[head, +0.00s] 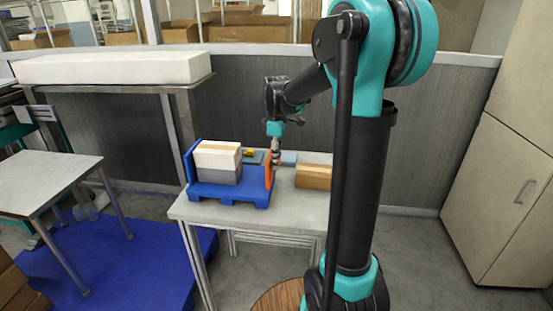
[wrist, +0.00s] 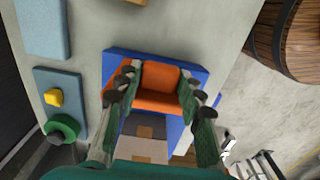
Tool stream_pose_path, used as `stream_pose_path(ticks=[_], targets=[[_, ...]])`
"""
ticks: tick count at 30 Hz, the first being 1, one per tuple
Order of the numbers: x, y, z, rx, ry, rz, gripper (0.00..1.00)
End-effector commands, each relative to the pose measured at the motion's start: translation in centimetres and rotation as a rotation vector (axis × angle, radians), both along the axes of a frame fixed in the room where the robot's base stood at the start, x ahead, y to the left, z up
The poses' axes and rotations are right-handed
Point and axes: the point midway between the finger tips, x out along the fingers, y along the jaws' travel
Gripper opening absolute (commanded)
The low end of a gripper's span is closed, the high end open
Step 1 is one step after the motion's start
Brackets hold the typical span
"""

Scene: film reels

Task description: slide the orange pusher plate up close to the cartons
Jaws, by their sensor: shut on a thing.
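The orange pusher plate (head: 268,175) stands upright at the right end of a blue tray (head: 228,192). My gripper (head: 273,152) comes down from above and is shut on the plate. In the wrist view the plate (wrist: 158,100) sits between the two fingers of my gripper (wrist: 160,88). On the tray, a white carton with a tan strip (head: 217,155) rests on a grey carton (head: 219,174), near the raised blue left end. A strip of bare blue tray shows between cartons and plate. The cartons (wrist: 143,140) also show in the wrist view, partly hidden by my gripper.
A brown box (head: 313,177) lies on the grey table (head: 260,214), right of the tray. Behind the tray is a panel with a yellow knob (wrist: 53,97) and a green ring (wrist: 62,128). A blue-grey pad (wrist: 42,25) lies near it. A barrel (wrist: 298,40) stands beyond the table.

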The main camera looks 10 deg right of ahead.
Motion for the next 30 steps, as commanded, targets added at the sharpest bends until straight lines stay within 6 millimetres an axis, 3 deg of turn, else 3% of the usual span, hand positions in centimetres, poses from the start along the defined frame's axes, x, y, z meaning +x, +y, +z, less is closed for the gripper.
stream_pose_path(ticks=[10,22,30], targets=[[0.3,0.8,0.0,0.000,0.000,0.002,0.00],[3.2,9.7,0.0,0.000,0.000,0.004,0.00],[3.7,11.3,0.0,0.001,-0.001,-0.001,0.00]])
